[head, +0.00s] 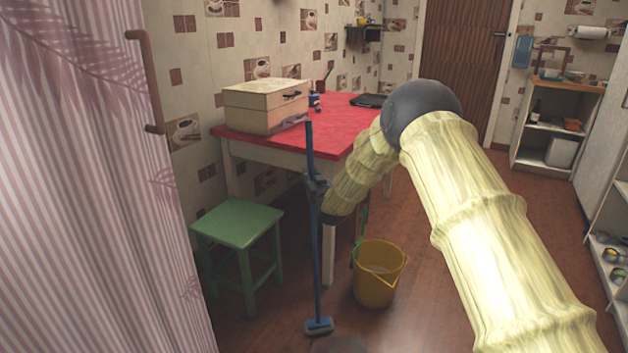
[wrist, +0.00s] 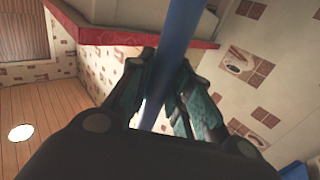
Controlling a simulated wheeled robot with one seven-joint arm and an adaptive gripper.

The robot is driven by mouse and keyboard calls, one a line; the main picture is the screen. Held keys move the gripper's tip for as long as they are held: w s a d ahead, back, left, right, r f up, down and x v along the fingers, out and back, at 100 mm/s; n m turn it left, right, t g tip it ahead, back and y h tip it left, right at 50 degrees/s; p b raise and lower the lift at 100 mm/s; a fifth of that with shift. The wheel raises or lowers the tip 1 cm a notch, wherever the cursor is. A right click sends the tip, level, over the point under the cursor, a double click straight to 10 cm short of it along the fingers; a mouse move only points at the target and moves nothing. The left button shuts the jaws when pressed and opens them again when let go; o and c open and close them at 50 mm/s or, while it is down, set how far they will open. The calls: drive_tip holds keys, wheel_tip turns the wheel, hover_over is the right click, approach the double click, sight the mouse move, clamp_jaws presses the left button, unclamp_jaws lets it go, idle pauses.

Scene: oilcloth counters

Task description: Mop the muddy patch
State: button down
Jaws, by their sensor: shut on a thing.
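A mop with a long blue handle (head: 316,262) stands nearly upright in the head view, its blue and grey head (head: 319,326) down at the floor. My gripper (head: 317,187) is shut on the upper part of the handle. In the wrist view the blue handle (wrist: 181,35) runs between the fingers of my gripper (wrist: 163,90). A dark patch (head: 340,344), which looks like the mud, shows at the bottom edge of the head view, just right of and in front of the mop head. The frame cuts off part of it.
A green stool (head: 238,225) stands left of the mop. A yellow bucket (head: 379,274) stands to its right, near a table with a red top (head: 343,118) carrying a box (head: 265,105). Shelves (head: 557,125) stand at the right. Brown floor (head: 425,300) is open right of the bucket.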

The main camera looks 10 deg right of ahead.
drive_tip(key=shift+w+a, duration=0.45)
drive_tip(key=shift+w, duration=0.1)
drive_tip(key=shift+s+a, duration=0.1)
drive_tip(key=shift+a, duration=0.05)
drive_tip(key=shift+s+a+r+p, duration=0.15)
drive_tip(key=shift+s+a+p, duration=0.15)
drive_tip(key=shift+s+a, duration=0.5)
drive_tip(key=shift+s+d+p, duration=0.25)
drive_tip(key=shift+s+d, duration=0.4)
drive_tip(key=shift+d, duration=0.2)
drive_tip(key=shift+s+d+p, duration=0.25)
drive_tip(key=shift+s+d, duration=0.35)
drive_tip(key=shift+d, duration=0.35)
